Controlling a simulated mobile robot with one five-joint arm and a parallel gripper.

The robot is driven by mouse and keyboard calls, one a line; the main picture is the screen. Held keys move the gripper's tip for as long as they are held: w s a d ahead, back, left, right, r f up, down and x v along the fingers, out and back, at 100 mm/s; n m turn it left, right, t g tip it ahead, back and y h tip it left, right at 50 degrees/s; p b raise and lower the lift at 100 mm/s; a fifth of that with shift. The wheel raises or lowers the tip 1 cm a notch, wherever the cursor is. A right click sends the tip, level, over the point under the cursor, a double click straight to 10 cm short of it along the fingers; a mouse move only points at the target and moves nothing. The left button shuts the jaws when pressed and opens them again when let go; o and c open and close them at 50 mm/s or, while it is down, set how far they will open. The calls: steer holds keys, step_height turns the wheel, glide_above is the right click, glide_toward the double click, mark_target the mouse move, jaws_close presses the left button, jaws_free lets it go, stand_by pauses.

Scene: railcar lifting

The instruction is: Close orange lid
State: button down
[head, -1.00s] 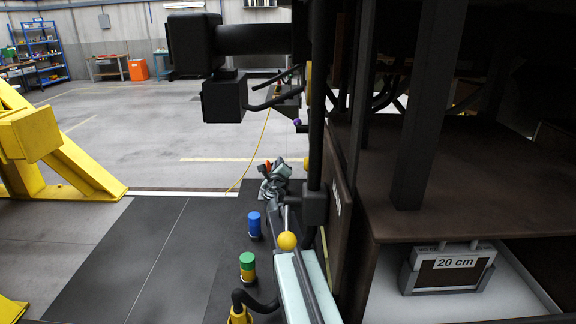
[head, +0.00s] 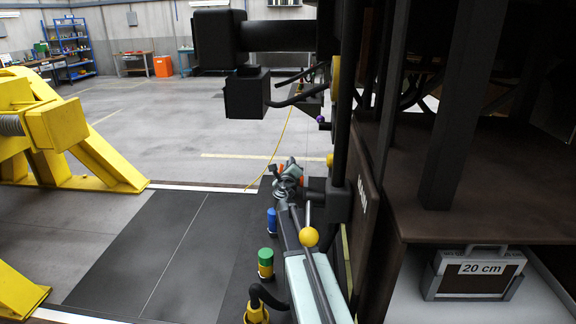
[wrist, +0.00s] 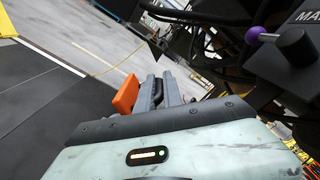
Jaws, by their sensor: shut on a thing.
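My gripper (wrist: 163,92) reaches forward past the pale arm housing in the wrist view. Its two grey fingers stand close together around a dark, handle-like piece (wrist: 157,92), which is hard to make out. An orange flat piece, apparently the orange lid (wrist: 124,95), stands tilted right beside the left finger. Whether it joins the dark piece is hidden. In the head view my gripper (head: 289,174) is small, beside the railcar's side, with bits of orange next to it; the lid's angle cannot be told there.
A lever with a purple knob (wrist: 252,34) sticks out at upper right in the wrist view. Blue (head: 271,221) and green-yellow (head: 265,262) cylinders stand on the dark floor. The railcar frame, with a 20 cm case (head: 474,273), fills the right.

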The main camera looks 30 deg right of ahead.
steer(key=c, duration=1.8)
jaws_free()
steer(key=shift+a, duration=0.1)
steer(key=shift+o, duration=0.2)
steer(key=v, duration=0.7)
steer(key=shift+s, duration=0.3)
steer(key=shift+a, duration=0.1)
steer(key=x, duration=0.7)
steer(key=shift+w, duration=0.25)
